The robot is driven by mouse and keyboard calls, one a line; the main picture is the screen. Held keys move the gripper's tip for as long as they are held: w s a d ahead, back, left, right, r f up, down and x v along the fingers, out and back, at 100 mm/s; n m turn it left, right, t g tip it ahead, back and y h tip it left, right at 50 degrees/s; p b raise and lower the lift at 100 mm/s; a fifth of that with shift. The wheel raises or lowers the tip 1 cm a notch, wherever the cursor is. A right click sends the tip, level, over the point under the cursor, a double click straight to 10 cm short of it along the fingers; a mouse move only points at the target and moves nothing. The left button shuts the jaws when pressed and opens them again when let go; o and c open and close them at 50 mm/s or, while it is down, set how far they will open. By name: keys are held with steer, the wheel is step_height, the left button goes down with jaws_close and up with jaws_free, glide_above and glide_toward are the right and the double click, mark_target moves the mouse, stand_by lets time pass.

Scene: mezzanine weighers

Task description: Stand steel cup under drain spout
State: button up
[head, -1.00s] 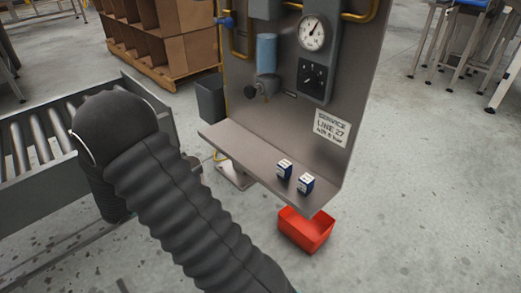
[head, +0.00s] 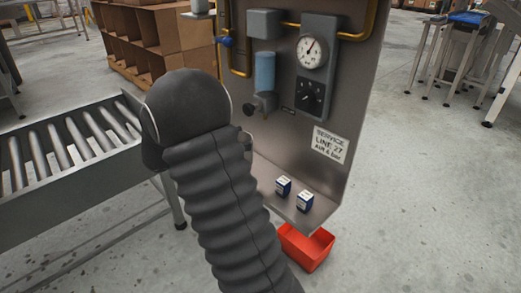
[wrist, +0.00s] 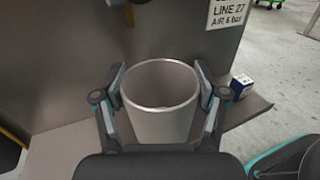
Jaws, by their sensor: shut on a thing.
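The steel cup (wrist: 160,100) is between the two fingers of my gripper (wrist: 162,92) in the wrist view. My gripper is shut on it, the cup looks upright, and its open top faces the camera. The cup is in front of the steel panel, above or at the shelf; I cannot tell whether it touches. In the head view my arm hides the cup and gripper. The drain spout appears to be the small metal fitting (head: 264,103) below the blue filter bowl (head: 264,72). A dark part, possibly its knob, shows at the top edge of the wrist view.
Two small blue-and-white boxes (head: 283,186) (head: 304,201) stand on the right part of the shelf (head: 262,172). A red bin (head: 307,248) sits on the floor below. A roller conveyor (head: 75,150) stands at left. A service sign (head: 330,144) is on the panel.

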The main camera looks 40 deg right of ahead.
steer(key=d, duration=0.8)
steer(key=shift+w, duration=0.3)
steer(key=shift+f+b, duration=0.5)
steer(key=shift+f, duration=0.45)
steer(key=shift+d+f+b, duration=0.15)
steer(key=shift+f+b, duration=0.15)
steer(key=shift+f, duration=1)
steer(key=shift+d+f+b, duration=0.1)
steer(key=shift+f+b, duration=0.2)
steer(key=shift+f, duration=0.95)
steer(key=shift+f, duration=0.2)
steer(key=o, duration=1.6)
steer(key=shift+c, duration=0.2)
steer(key=shift+r, duration=0.15)
